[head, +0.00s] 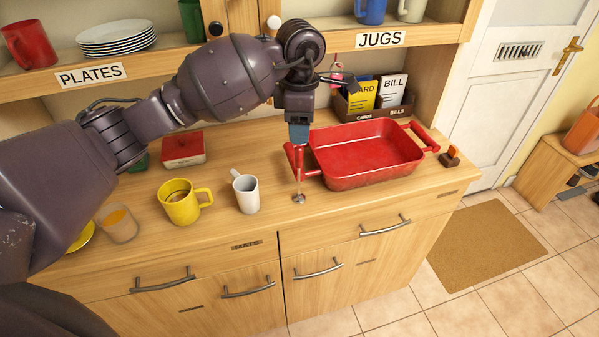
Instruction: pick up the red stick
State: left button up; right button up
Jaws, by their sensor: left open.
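The red bar-shaped handle (289,157) at the left end of the red basin (365,177) is the most stick-like red thing I see; no separate red stick is clear. My left gripper (299,143) points down just above and beside this handle, its jaws open. A thin metal rod with a small round foot (299,198) stands below the gripper, in front of the handle. I cannot tell whether rod and gripper touch. The gripper partly hides the basin's left end. My right gripper is out of view.
A white mug (246,195), a yellow mug (180,208) and a red box (183,147) stand to the left. A card and bill holder (349,111) stands behind the basin. A shelf (420,35) overhangs the back. The counter's front strip is mostly clear.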

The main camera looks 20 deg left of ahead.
aim_at(300, 165)
pick_arm(q)
jog(key=shift+f+p, duration=0.35)
jog(key=shift+f, duration=4.15)
jog(key=shift+r, duration=0.1)
grip_shut()
